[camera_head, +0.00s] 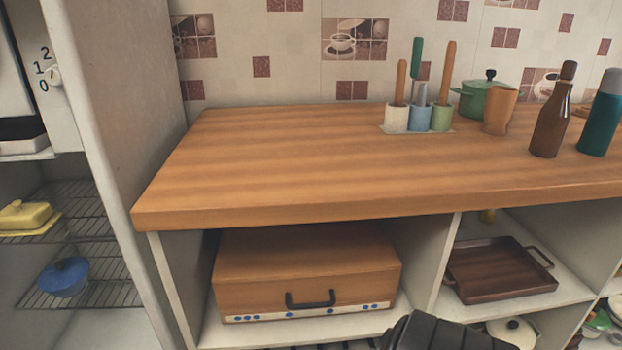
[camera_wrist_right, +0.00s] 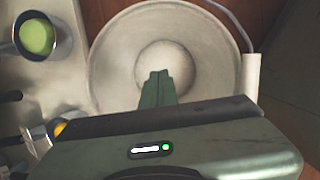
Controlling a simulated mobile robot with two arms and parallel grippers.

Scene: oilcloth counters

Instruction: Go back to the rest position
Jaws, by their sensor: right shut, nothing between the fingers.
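My right gripper (camera_wrist_right: 157,78) shows in the right wrist view with its two green fingers together and nothing between them. It points at a round whitish dish-like thing (camera_wrist_right: 112,62) with a raised pale centre; I cannot tell whether the fingers touch it. In the head view a dark part of my own arm shows at the bottom, right of the middle, and no gripper fingers are visible there. My left gripper is in neither view.
The wooden counter (camera_head: 300,160) has a wide clear left part. Utensil cups (camera_head: 397,118), a green pot (camera_head: 474,100), a brown bottle (camera_head: 551,115) and a teal bottle (camera_head: 602,115) stand on its right. Below are a wooden bread box (camera_head: 306,265) and a brown tray (camera_head: 497,273). A pale panel (camera_head: 115,90) rises at left.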

